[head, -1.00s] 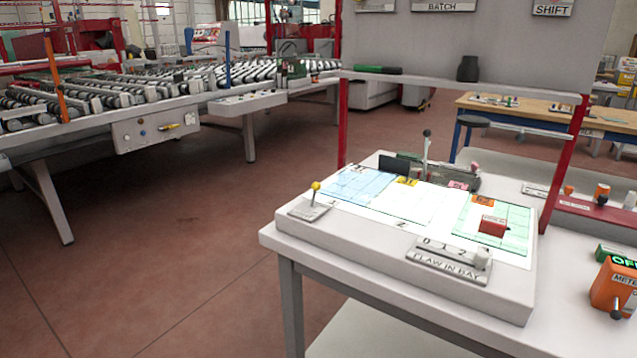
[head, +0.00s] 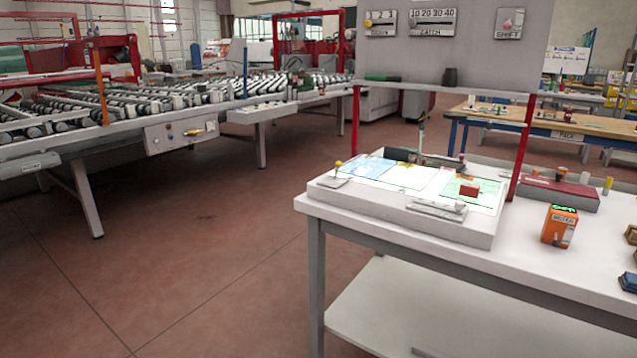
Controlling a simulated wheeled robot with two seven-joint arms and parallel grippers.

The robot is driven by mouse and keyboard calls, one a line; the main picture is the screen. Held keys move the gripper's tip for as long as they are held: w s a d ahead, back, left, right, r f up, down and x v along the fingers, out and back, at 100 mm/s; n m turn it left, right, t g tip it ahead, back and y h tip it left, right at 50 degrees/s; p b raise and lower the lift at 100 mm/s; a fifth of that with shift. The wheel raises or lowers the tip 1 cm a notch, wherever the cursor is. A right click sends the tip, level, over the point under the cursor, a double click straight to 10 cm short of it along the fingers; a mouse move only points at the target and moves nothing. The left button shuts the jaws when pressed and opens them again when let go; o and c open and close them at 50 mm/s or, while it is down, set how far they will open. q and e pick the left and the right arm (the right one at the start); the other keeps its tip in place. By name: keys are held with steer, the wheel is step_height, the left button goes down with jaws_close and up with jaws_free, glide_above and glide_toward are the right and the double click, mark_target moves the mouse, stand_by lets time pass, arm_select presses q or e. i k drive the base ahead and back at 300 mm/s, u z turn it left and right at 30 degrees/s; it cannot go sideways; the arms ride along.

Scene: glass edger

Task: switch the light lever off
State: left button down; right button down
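A white light panel (head: 405,221) stands on the white bench with blue, white and green sheets on its top. A small lever with a yellow knob (head: 338,165) sits on a plate at the panel's left corner. A taller upright lever with a dark knob (head: 421,121) stands at its back edge. I cannot read a label that tells which one is the light lever, nor tell its position. Neither of my grippers is in view.
An orange meter (head: 560,226) and a red box (head: 557,192) stand on the bench's right part. A red-posted frame carries a grey board (head: 470,55) above the panel. A roller conveyor (head: 190,98) is at the back left. The red floor (head: 190,255) at left is clear.

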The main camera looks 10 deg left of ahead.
mark_target(337, 165)
steer(key=k, duration=0.35)
steer(key=u, duration=0.85)
steer(key=i, duration=1.55)
steer(key=z, duration=0.75)
